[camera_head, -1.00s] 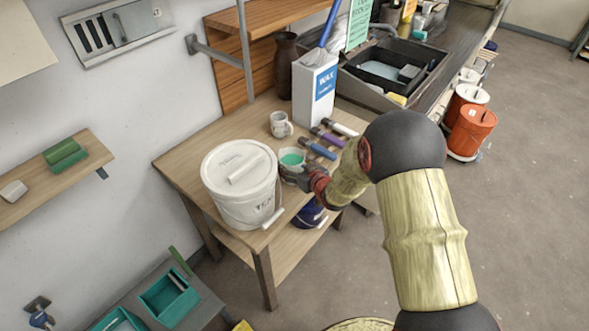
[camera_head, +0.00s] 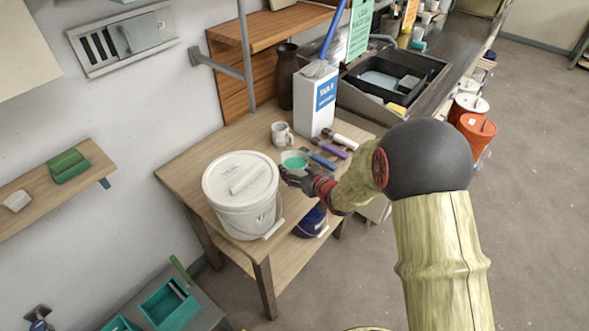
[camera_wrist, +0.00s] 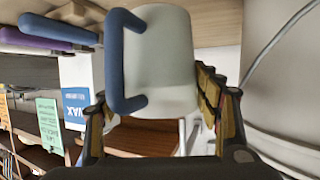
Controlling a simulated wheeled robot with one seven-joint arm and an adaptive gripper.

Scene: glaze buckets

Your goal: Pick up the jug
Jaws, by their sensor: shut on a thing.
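The jug (camera_head: 294,160) is a small pale vessel with green inside, at the right front part of the wooden table. In the wrist view its pale body (camera_wrist: 165,60) and blue handle (camera_wrist: 124,60) fill the upper middle. My gripper (camera_head: 292,176) is shut on the jug, with a finger on either side of its body in the wrist view (camera_wrist: 158,112). The gripper hides the jug's lower part in the head view. The jug looks slightly raised, but I cannot see a clear gap under it.
A large white lidded bucket (camera_head: 240,200) stands close on the left. A mug (camera_head: 282,134) stands behind the jug. Several handled tools (camera_head: 330,148) lie to the right, near a wax container (camera_head: 315,100). A blue bucket (camera_head: 310,222) is on the lower shelf.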

